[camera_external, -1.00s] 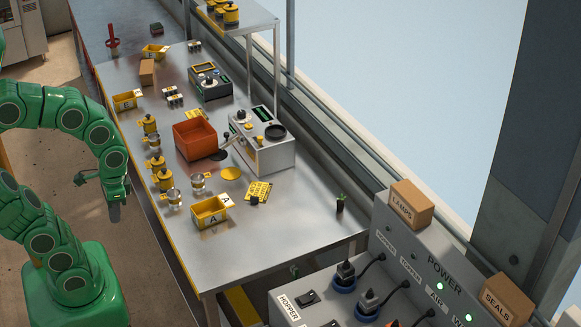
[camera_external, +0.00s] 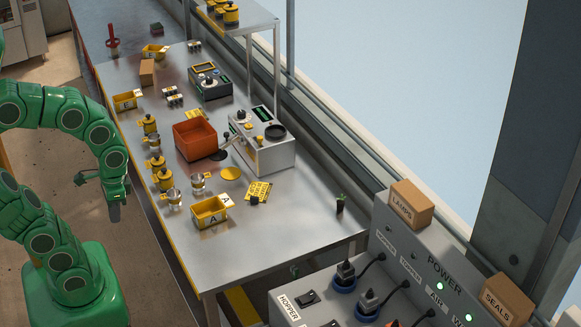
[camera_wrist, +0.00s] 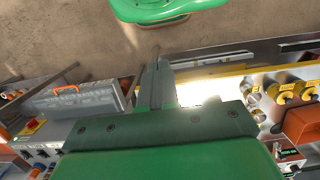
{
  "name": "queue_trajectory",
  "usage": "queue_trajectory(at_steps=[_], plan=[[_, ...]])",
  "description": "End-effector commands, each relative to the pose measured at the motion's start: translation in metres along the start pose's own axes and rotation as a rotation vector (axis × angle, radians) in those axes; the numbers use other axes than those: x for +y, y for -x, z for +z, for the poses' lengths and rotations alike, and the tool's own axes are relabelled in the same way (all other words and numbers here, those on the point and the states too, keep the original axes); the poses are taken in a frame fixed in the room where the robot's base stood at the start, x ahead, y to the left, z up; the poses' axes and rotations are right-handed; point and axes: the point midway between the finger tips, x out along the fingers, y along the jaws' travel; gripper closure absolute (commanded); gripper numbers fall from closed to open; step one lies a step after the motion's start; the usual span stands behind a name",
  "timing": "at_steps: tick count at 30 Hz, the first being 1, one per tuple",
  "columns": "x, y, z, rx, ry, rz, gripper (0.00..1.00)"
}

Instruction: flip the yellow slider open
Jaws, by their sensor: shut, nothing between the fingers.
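The grey tabletop machine (camera_external: 268,154) stands on the right side of the metal table, with a black round dish on top. A small yellow part (camera_external: 261,140) shows on its top; it may be the yellow slider, but it is too small to tell whether it is open or closed. My gripper (camera_external: 115,212) hangs beside the table's left edge, over the floor, well apart from the machine. In the wrist view my gripper (camera_wrist: 158,70) is shut and empty.
An orange bin (camera_external: 195,140), a yellow tray marked A (camera_external: 210,212) and several yellow-lidded jars stand between my gripper and the machine. A second grey device (camera_external: 210,84) is farther back. The table's front right is mostly clear. A power panel (camera_external: 425,265) stands at the lower right.

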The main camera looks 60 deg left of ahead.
Motion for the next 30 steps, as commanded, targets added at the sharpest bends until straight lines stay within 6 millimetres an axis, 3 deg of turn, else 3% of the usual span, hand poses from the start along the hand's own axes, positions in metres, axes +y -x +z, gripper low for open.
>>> queue_trajectory(at_steps=[8, 30], plan=[[-0.017, 0.001, -0.013, -0.030, -0.022, -0.060, 1.00], [-0.109, 0.013, -0.093, -0.213, -0.190, -0.402, 1.00]])
